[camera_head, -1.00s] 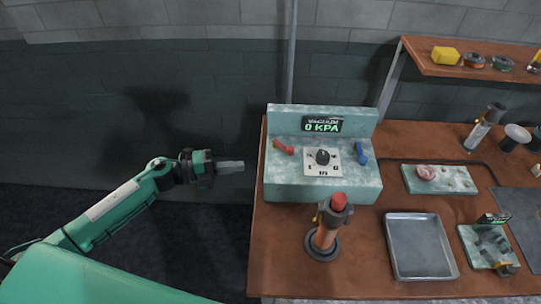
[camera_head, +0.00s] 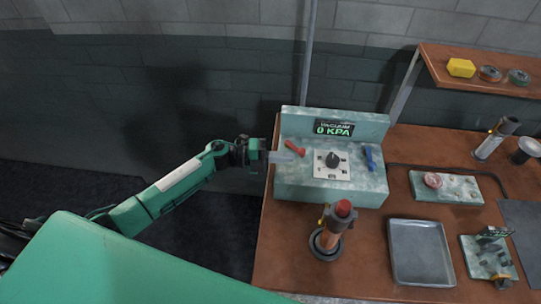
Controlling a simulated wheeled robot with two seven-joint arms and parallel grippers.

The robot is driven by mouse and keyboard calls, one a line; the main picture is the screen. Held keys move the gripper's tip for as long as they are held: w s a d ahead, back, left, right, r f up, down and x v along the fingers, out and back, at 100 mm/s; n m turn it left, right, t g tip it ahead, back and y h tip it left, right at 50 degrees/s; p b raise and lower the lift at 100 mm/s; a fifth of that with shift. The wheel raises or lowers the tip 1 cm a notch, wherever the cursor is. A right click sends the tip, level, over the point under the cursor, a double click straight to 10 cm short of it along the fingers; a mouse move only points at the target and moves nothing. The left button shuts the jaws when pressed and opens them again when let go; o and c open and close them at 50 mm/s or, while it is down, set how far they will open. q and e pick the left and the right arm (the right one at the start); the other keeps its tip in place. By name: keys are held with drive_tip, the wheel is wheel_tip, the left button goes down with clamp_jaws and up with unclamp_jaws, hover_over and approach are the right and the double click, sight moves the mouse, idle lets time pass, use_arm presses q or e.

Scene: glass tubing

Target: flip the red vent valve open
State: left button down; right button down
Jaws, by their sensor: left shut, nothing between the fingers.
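The vacuum box (camera_head: 300,185) is pale green and stands on the brown table, its display (camera_head: 334,129) reading "VACUUM 0 KPA". The red vent valve (camera_head: 294,148) is a small lever at the left of its top face, slanting down to the right. A black knob (camera_head: 332,160) on a white dial plate and a blue lever (camera_head: 370,158) are to its right. My left gripper (camera_head: 292,158) is shut and empty, its fingertips close to the red valve, just below it in the picture. I cannot tell whether they touch. My right gripper is not in view.
A torch-like tool with a red top (camera_head: 337,225) stands in front of the box. A grey metal tray (camera_head: 420,250) lies to its right. A shelf (camera_head: 440,62) with coloured rolls is at the upper right. The table's left edge lies below my left gripper.

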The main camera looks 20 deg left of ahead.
sight(295, 148)
use_arm(q)
drive_tip(key=shift+w+d, duration=0.3)
drive_tip(key=shift+w, duration=0.35)
drive_tip(key=shift+w+d+f, duration=0.1)
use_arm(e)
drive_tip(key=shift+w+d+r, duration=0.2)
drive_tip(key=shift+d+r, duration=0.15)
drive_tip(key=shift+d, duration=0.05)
use_arm(q)
drive_tip(key=shift+w, duration=0.1)
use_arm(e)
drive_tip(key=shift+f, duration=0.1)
use_arm(q)
drive_tip(key=shift+w+d+f+b, duration=0.15)
drive_tip(key=shift+w+d+b, duration=0.2)
drive_tip(key=shift+b, duration=0.15)
drive_tip(key=shift+s+r, duration=0.1)
drive_tip(key=shift+r, duration=0.15)
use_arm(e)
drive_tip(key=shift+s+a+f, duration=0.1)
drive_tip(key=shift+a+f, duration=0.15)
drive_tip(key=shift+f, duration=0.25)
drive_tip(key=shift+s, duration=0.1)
